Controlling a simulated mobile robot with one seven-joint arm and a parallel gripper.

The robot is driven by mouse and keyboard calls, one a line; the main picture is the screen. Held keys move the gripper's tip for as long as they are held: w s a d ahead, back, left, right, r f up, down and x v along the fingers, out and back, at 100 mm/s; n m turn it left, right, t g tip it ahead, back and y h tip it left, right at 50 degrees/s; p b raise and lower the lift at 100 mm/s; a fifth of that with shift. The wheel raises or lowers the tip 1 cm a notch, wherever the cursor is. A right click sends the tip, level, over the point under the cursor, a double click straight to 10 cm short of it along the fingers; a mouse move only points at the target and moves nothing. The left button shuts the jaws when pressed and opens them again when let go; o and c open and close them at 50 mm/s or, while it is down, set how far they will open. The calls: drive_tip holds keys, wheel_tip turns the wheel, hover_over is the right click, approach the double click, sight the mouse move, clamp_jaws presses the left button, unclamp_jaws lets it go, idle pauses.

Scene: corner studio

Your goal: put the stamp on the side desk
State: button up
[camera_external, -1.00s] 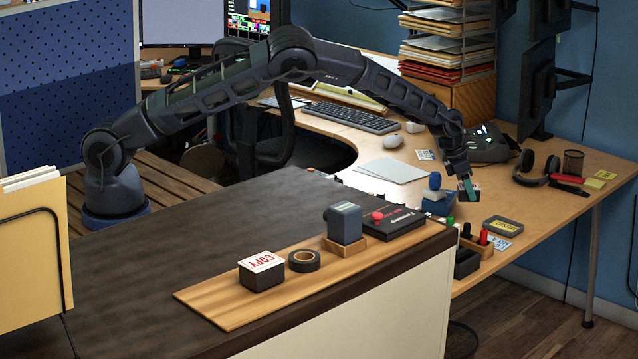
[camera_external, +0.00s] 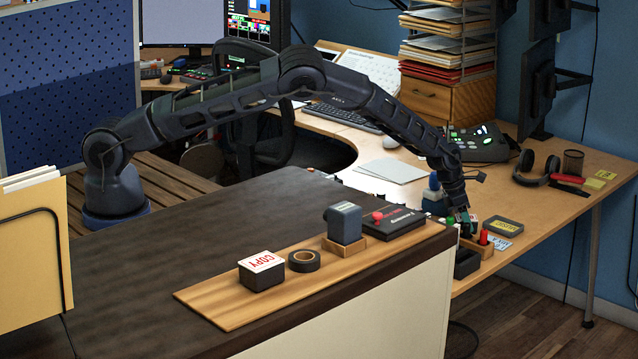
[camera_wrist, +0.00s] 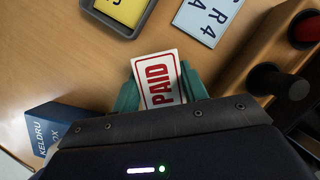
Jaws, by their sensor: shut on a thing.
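My gripper (camera_wrist: 160,88) is shut on a stamp with a white label reading PAID in red (camera_wrist: 158,78), held between its greenish fingers in the wrist view. In the external view, my gripper (camera_external: 464,222) is low over the front part of the light wooden desk (camera_external: 555,215), beside a holder with red and black knobs (camera_external: 480,246). The held stamp is small and partly covered there. I cannot tell whether it touches the desk. Another stamp, labelled COPY (camera_external: 262,270), sits on a wooden board on the dark counter.
A dark-rimmed yellow pad (camera_wrist: 122,14) and a pale card (camera_wrist: 207,18) lie ahead of the stamp. The knob holder (camera_wrist: 255,60) is close on the right, a blue box (camera_wrist: 48,125) at lower left. The dark counter (camera_external: 190,235) stands in front of the desk.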

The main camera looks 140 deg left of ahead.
drive_tip(key=shift+f, duration=0.15)
drive_tip(key=o, duration=1)
drive_tip(key=v, duration=1.2)
